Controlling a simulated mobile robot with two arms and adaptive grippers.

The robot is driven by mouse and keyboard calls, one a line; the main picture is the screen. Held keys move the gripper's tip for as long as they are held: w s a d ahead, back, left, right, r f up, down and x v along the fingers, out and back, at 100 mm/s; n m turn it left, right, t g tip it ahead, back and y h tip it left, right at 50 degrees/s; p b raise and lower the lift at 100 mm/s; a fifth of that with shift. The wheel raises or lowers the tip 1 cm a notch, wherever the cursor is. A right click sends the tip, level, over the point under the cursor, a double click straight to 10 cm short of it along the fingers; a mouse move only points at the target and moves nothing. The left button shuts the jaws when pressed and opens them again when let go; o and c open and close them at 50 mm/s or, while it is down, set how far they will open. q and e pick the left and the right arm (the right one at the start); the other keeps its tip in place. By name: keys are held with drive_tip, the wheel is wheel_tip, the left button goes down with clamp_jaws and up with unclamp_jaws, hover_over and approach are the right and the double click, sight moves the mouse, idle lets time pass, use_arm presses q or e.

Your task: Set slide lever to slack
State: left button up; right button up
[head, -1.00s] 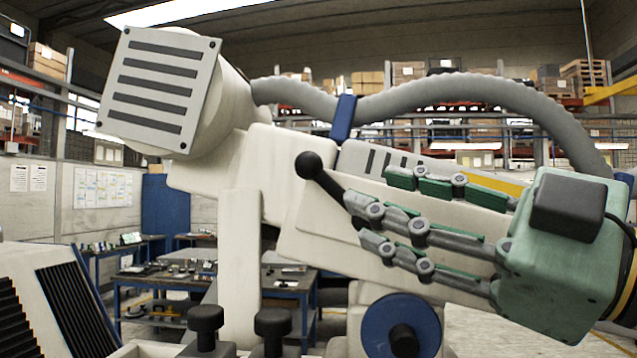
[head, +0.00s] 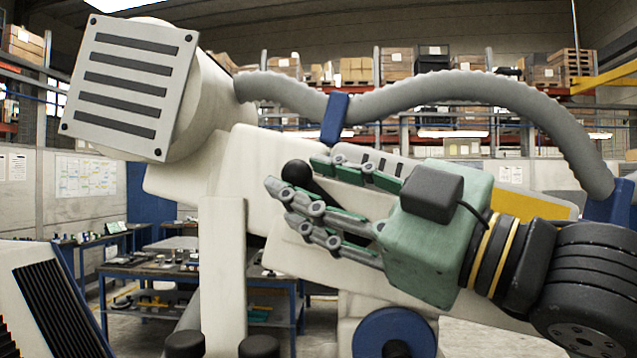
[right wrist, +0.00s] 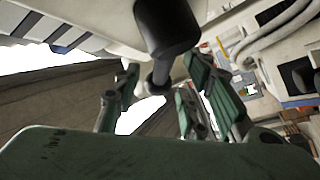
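The slide lever is a black round knob (head: 296,172) on a short dark rod. My right gripper (head: 294,177), with a green body and grey-green fingers, reaches in from the right. Its fingers are apart, with the knob between their tips. In the right wrist view the dark knob (right wrist: 168,25) and its grey stem stand between the spread fingers (right wrist: 160,82), with gaps on both sides. The lever's base is hidden behind the fingers in the head view. My left gripper is not in view.
A slatted square head (head: 120,88) is at the upper left. A grey ribbed hose (head: 430,90) arches above my right gripper, held by a blue clip (head: 334,120). A blue wheel (head: 395,330) is below. Workbenches and shelves stand behind.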

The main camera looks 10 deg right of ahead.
drive_tip(key=shift+c, duration=0.5)
clamp_jaws()
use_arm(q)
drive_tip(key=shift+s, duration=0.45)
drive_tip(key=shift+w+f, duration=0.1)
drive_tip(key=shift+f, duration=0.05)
use_arm(e)
drive_tip(key=shift+w+f, duration=0.15)
